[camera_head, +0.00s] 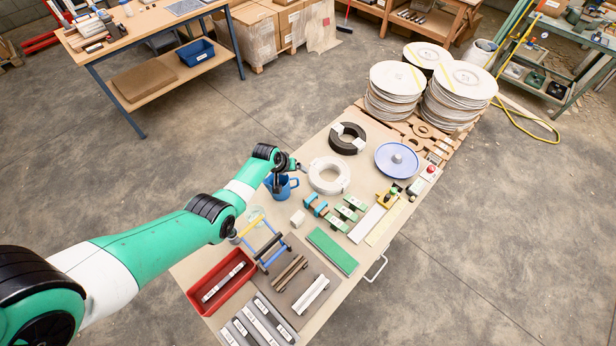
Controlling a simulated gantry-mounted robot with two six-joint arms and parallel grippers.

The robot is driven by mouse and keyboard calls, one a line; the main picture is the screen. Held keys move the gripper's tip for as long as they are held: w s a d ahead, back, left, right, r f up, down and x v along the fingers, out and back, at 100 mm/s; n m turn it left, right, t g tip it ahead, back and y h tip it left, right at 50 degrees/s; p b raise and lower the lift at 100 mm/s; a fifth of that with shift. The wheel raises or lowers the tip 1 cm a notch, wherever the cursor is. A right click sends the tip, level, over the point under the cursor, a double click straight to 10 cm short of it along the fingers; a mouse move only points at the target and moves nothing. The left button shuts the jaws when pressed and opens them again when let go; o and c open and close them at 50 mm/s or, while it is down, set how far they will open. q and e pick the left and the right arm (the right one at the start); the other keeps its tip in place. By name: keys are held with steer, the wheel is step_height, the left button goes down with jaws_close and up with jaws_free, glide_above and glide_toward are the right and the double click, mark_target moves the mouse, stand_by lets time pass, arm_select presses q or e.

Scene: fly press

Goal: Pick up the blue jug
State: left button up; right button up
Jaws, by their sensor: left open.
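The blue jug (282,190) stands on the workbench (330,270), near its left edge, just below the end of my left arm. Its handle shows on its right side, and my arm's end covers part of its top. My left gripper (296,165) is open, small in the picture and at or just above the jug's rim. I cannot tell whether it touches the jug. My right gripper is not in view.
A white coil (329,176) lies close right of the jug, with a black coil (347,138) behind. A blue round plate (396,160) lies farther right.

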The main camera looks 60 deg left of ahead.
mark_target(293, 179)
arm_select(q)
steer(key=shift+n, duration=0.4)
steer(key=a+f+b, duration=0.1)
steer(key=f+b, duration=0.1)
steer(key=a+f+b, duration=0.1)
steer(key=f+b, duration=0.2)
steer(key=a+f+b, duration=0.1)
steer(key=f+b, duration=0.1)
steer(key=b, duration=0.1)
steer(key=shift+s+f, duration=0.3)
steer(key=shift+r, duration=0.1)
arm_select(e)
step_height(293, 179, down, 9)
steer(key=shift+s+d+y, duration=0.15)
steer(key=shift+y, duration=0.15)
arm_select(q)
steer(key=b+x, duration=0.5)
steer(key=b, duration=0.2)
steer(key=shift+s+a+f, duration=0.1)
steer(key=shift+f, duration=0.15)
steer(key=shift+r, duration=0.1)
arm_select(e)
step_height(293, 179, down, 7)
arm_select(q)
jaws_close()
